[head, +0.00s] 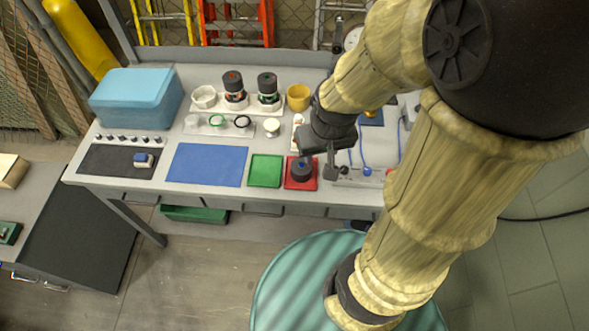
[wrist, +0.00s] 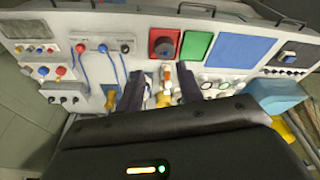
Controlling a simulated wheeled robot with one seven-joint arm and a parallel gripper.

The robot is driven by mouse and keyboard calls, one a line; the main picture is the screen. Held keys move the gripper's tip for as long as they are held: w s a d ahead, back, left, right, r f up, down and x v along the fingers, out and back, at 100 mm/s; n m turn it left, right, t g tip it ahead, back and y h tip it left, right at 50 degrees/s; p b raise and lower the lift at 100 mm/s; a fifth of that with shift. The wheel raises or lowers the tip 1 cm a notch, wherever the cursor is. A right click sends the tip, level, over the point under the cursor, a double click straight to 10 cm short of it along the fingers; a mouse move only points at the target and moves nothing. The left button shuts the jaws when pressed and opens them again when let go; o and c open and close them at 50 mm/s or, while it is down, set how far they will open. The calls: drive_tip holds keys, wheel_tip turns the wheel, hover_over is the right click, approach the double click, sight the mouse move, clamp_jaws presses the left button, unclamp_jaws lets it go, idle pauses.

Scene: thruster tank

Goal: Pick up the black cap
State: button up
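A black cap (head: 302,168) with a blue mark on top lies on a red square mat (head: 290,184) near the table's front edge. The cap also shows in the wrist view (wrist: 163,46), on the red mat, beyond my fingertips. Two more black caps sit on upright canisters at the back, one with a red mark (head: 233,80) and one with a green mark (head: 267,82). My gripper (head: 320,156) is above the table, just right of the cap on the mat. In the wrist view its two fingers (wrist: 160,88) are apart, with nothing held between them.
A green mat (head: 265,171) and a blue mat (head: 207,165) lie left of the red one, both bare. A small white tray with orange pieces (wrist: 167,70) is near my fingers. A yellow cup (head: 298,97) and blue box (head: 137,95) stand behind. A panel with blue cables is at right.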

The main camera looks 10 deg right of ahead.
drive_tip(key=o, duration=0.6)
drive_tip(key=shift+w, duration=0.1)
drive_tip(key=shift+c, duration=0.2)
drive_tip(key=o, duration=0.4)
drive_tip(key=shift+w+a+f+n, duration=0.15)
drive_tip(key=shift+f+n, duration=0.1)
drive_tip(key=shift+n, duration=0.45)
drive_tip(key=shift+c, duration=0.2)
drive_tip(key=o, duration=0.3)
drive_tip(key=w+a+f+n+g+h, duration=0.1)
drive_tip(key=w+f+n, duration=0.4)
drive_tip(key=n, duration=0.7)
drive_tip(key=shift+w+a+f+h, duration=0.25)
drive_tip(key=shift+w+a+h, duration=0.2)
drive_tip(key=shift+a+h, duration=0.15)
drive_tip(key=w+a+f+n+h, duration=0.1)
drive_tip(key=w+a+f+n, duration=0.2)
drive_tip(key=n, duration=0.7)
wheel_tip(320, 180, down, 2)
drive_tip(key=shift+w+h, duration=0.4)
drive_tip(key=shift+w, duration=0.55)
